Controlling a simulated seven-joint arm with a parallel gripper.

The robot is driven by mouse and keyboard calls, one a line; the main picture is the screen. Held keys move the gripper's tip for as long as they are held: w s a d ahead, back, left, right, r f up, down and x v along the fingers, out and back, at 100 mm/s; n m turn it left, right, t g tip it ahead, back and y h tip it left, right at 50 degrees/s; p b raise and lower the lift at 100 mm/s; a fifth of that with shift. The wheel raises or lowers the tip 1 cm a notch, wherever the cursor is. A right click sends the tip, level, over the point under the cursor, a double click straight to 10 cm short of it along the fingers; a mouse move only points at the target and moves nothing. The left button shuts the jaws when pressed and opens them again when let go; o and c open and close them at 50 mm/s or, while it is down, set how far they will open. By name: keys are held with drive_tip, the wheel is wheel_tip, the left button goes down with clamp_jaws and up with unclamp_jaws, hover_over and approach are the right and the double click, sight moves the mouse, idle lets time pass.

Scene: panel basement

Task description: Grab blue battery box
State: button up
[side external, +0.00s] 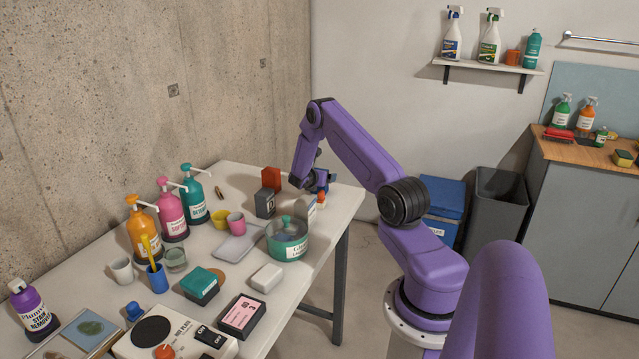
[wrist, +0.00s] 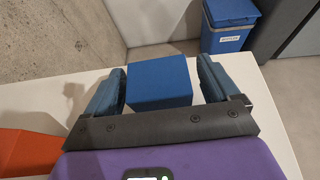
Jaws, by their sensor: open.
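A blue box (wrist: 160,84), which matches the blue battery box, stands on the white table between my gripper's fingers in the wrist view. My gripper (wrist: 161,88) is open, with one blue finger on each side of the box. Only narrow gaps show there, and I cannot tell whether either finger touches it. In the side view my gripper (side external: 319,182) is low over the far right end of the table. The small blue patch there could be a finger or the box; I cannot tell which.
A red-orange box (side external: 271,178) and a dark grey box (side external: 265,204) stand left of my gripper. A teal pot (side external: 287,240) is nearer the camera. Pump bottles (side external: 170,210) line the wall side. A blue bin (side external: 442,207) stands on the floor beyond the table edge.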

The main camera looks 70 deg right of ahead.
drive_tip(key=shift+d+f, duration=0.25)
drive_tip(key=shift+d, duration=0.4)
drive_tip(key=shift+c, duration=0.3)
drive_tip(key=c, duration=1.1)
drive_tip(key=shift+r, duration=0.1)
